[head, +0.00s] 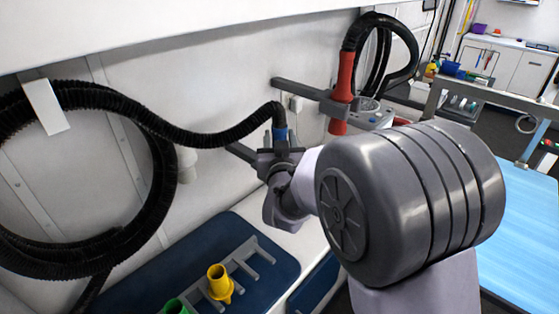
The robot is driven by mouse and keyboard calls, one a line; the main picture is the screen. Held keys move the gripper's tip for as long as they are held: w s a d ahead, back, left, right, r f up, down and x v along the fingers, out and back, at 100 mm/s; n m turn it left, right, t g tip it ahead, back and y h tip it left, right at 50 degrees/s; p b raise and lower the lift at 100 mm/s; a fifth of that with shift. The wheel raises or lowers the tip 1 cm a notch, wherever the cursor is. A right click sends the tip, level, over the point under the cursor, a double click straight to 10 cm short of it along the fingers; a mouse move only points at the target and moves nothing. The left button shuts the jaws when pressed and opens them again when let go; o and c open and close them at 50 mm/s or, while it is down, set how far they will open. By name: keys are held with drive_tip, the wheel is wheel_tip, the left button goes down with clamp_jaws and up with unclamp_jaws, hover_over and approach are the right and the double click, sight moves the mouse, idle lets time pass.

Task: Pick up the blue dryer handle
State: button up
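The blue dryer handle (281,134) is on the end of a black ribbed hose (205,138), upright in front of the wall. Only its upper part shows; my gripper and wrist hide the rest. A grey wall holder (240,152) reaches out to it from the left. My gripper (280,153) is right at the handle, its fingers seeming to lie on either side of it. I cannot tell whether they are closed on it or still apart.
A red dryer handle (342,92) hangs in another wall holder (305,89) at right. A coiled hose (60,265) hangs at left. Below, a grey rack (243,262) with a yellow nozzle (219,283) and a green one (174,307) stands on a dark blue mat (268,248). A light blue table (530,235) is at right.

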clamp_jaws()
drive_tip(key=shift+r, duration=0.1)
